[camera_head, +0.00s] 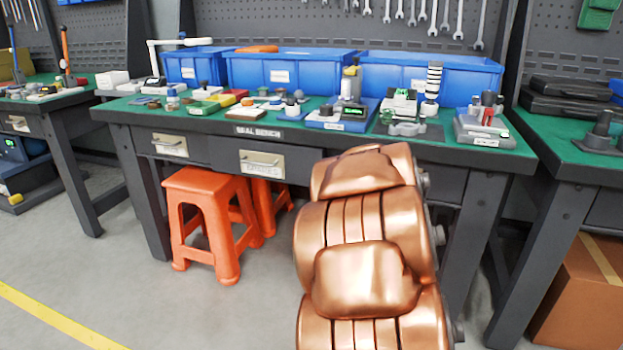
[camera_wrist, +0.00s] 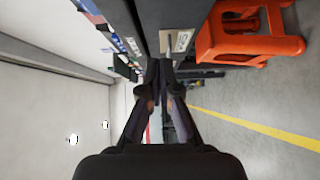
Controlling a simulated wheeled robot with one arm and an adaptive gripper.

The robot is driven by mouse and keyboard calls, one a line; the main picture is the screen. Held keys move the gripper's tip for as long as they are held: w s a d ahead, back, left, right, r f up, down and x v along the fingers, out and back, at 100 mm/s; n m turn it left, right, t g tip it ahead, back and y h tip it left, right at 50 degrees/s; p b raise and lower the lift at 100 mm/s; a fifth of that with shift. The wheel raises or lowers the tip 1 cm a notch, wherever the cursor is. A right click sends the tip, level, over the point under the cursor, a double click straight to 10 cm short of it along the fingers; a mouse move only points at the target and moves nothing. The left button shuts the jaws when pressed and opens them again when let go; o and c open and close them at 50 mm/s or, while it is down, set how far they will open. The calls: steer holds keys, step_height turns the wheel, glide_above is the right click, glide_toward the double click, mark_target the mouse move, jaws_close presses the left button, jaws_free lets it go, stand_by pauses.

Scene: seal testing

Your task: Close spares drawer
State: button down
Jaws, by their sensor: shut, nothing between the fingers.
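The grey seal bench (camera_head: 345,145) has two pale drawer fronts with metal handles under its top. The right one, with blurred lettering that may read spares (camera_head: 262,164), is partly beside my copper arm. The other drawer front (camera_head: 170,145) is farther left. I cannot tell for sure how far either stands out. In the wrist view, which is turned sideways, a pale drawer front with a handle (camera_wrist: 181,41) shows just beyond the fingertips; which drawer it is, I cannot tell. My gripper (camera_wrist: 160,68) is shut and empty near it, contact unclear. My arm hides it in the head view.
An orange stool (camera_head: 208,220) stands under the bench's left part, with another behind it; a stool also shows in the wrist view (camera_wrist: 250,35). Blue bins (camera_head: 290,72) and testing parts crowd the bench top. The floor (camera_head: 110,270) in front is clear.

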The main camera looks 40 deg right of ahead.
mark_target(317, 156)
steer(key=x, duration=0.3)
steer(key=b+x, duration=0.1)
steer(key=x, duration=0.3)
steer(key=d+b+x, duration=0.1)
steer(key=x, duration=0.3)
steer(key=shift+f, duration=0.1)
steer(key=shift+w+d+b, duration=0.25)
steer(key=shift+d, duration=0.25)
steer(key=shift+w+d+b, duration=0.25)
steer(key=shift+w+d, duration=0.05)
steer(key=shift+d, duration=0.25)
steer(key=shift+w+d+p, duration=0.35)
steer(key=shift+w+d, duration=0.05)
steer(key=shift+d, duration=0.25)
steer(key=shift+w+d+p, duration=0.35)
steer(key=shift+d, duration=0.3)
steer(key=shift+w+d+p, duration=0.35)
steer(key=shift+w+d, duration=0.05)
steer(key=shift+d, duration=0.25)
steer(key=shift+d+r, duration=0.1)
steer(key=shift+r, duration=0.25)
